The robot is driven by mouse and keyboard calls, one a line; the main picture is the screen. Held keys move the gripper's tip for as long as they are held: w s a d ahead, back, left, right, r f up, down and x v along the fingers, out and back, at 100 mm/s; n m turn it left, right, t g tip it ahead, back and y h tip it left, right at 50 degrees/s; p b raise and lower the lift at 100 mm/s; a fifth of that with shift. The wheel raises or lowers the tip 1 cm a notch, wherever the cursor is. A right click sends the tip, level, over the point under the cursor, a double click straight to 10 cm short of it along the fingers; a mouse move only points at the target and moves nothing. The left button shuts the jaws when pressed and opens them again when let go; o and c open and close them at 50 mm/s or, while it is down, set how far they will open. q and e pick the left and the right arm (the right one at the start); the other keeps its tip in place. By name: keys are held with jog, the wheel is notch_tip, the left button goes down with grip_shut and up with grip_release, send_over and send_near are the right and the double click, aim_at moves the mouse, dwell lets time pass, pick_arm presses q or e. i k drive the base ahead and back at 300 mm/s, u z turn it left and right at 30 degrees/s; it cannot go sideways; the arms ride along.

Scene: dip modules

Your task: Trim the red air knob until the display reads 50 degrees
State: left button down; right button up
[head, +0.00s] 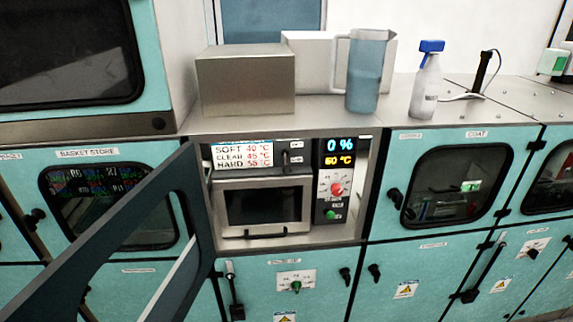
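The red air knob (337,190) sits on a pale panel at the right inside an open bay. The display (340,152) is above it, with 0 % in blue on top and what looks like 60 °C in yellow below. A green knob (330,215) is under the red one. A white card (242,156) left of the display lists SOFT 40 °C, CLEAR 45 °C and HARD what looks like 55 °C. Neither of my grippers is in view, and nothing touches the red knob.
The bay's dark-framed door (135,228) stands open to the left. A small oven-like unit (264,205) fills the bay's left side. On the counter above are a metal box (246,82), a blue jug (366,75) and a spray bottle (426,85).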

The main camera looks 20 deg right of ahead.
aim_at(337, 190)
jog(key=z, duration=1.05)
jog(key=i, duration=0.4)
